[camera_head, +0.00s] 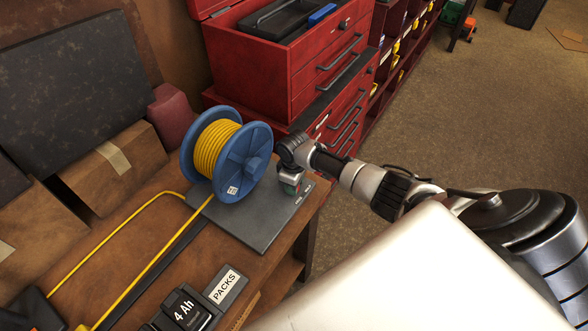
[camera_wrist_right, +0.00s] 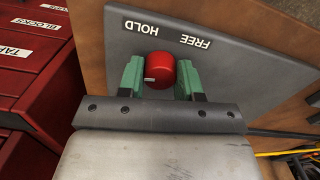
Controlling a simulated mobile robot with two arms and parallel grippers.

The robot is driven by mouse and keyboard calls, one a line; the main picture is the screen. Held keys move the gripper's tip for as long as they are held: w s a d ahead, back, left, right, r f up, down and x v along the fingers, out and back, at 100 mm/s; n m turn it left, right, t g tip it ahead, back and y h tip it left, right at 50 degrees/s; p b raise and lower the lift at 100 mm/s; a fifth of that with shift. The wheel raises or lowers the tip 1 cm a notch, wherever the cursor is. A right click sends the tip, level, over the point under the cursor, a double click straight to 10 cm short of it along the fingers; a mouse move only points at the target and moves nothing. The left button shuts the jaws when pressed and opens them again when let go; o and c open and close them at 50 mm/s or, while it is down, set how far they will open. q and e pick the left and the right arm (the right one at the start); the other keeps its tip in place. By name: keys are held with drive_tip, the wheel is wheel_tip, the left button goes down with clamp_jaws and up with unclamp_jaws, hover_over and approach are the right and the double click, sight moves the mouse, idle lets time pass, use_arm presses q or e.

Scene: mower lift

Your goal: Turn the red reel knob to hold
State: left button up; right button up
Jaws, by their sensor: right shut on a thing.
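The red reel knob (camera_wrist_right: 160,70) sits on a dark plate (camera_wrist_right: 225,72), below the words HOLD and FREE in the right wrist view. My right gripper (camera_wrist_right: 160,82) is shut on the knob, one green fingertip on each side. A small pale mark shows on the knob's lower left; which label it points to I cannot tell. In the head view my right gripper (camera_head: 290,186) is at the right edge of the plate (camera_head: 262,228), and mostly hides the knob. The blue reel (camera_head: 248,168) with yellow cord stands on this plate. My left gripper is not in view.
A red tool chest (camera_head: 300,75) stands behind the wooden bench (camera_head: 135,235). Yellow cord (camera_head: 135,265) runs across the bench to the left. A box labelled PACKS (camera_head: 226,286) lies at the front. Floor (camera_head: 470,120) is open to the right.

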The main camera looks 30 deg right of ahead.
drive_tip(key=o, duration=0.9)
wheel_tip(320, 180, up, 11)
drive_tip(key=shift+f+b, duration=0.1)
drive_tip(key=shift+b, duration=0.6)
